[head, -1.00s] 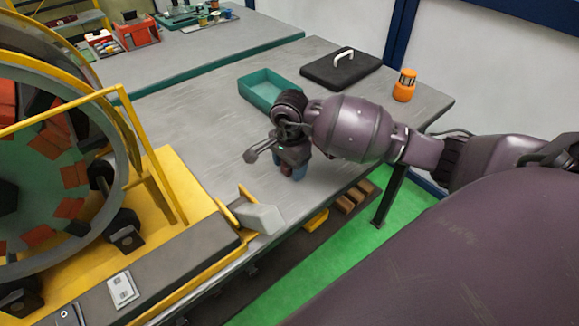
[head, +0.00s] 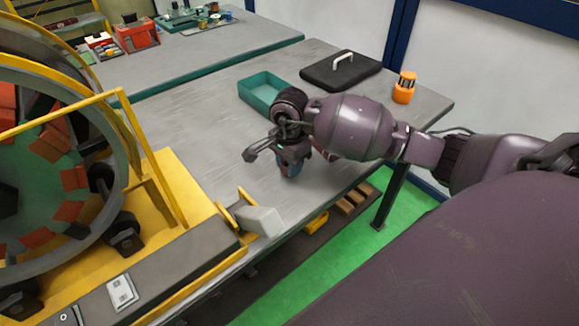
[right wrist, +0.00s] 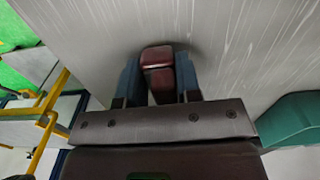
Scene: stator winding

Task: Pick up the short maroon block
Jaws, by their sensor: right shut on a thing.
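My right gripper (head: 290,170) is over the grey workbench in the head view, pointing down. In the right wrist view its two blue fingers (right wrist: 159,82) are shut on a short maroon block (right wrist: 157,57), one finger on each side. The block's end and a lower maroon face show between the fingers. In the head view the gripper hides the block. Whether the block touches the bench cannot be told. My left gripper is not in view.
A teal open bin (head: 268,92) and a black case with a white handle (head: 341,70) stand behind the gripper. An orange cylinder (head: 404,88) is near the bench's right corner. The yellow-framed stator (head: 50,170) fills the left. Bare bench lies around the gripper.

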